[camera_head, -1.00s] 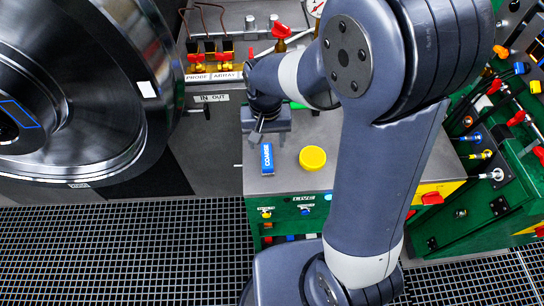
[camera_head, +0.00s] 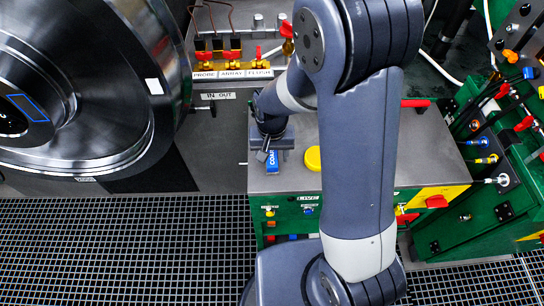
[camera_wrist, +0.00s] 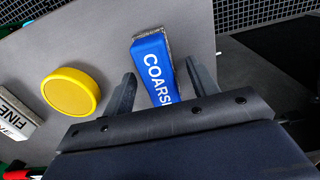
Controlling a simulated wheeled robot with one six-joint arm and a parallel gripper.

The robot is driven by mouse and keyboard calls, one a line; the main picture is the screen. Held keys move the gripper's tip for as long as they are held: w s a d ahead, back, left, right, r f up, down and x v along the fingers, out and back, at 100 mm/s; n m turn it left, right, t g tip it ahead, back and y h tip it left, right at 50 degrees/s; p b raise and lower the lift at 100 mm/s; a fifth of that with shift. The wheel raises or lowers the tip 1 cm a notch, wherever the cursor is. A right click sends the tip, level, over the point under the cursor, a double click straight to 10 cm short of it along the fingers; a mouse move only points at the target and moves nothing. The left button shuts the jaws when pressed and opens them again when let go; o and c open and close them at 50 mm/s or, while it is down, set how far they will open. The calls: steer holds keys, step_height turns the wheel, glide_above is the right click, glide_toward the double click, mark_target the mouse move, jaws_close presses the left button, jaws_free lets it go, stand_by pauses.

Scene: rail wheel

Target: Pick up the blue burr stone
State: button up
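The blue burr stone (camera_head: 272,162), lettered COARSE, lies on the grey top of the green cabinet near its front left corner. In the wrist view the blue stone (camera_wrist: 156,70) shows its blue lettered face and a grey edge at its far end. My gripper (camera_head: 267,150) is over the stone's back part in the head view. In the wrist view my gripper (camera_wrist: 159,82) is open, with one finger on each side of the stone. Gaps show between the fingers and the stone. The stone's near end is hidden behind the gripper body.
A yellow round puck (camera_wrist: 71,92) lies beside the stone, and also shows in the head view (camera_head: 313,158). A grey block lettered FINE (camera_wrist: 14,115) lies beyond the puck. The cabinet top (camera_head: 262,183) ends close by the stone. A large steel wheel (camera_head: 110,125) stands at left.

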mark_target(272, 154)
steer(key=c, duration=1.1)
step_height(272, 154, up, 10)
steer(key=shift+r, duration=0.1)
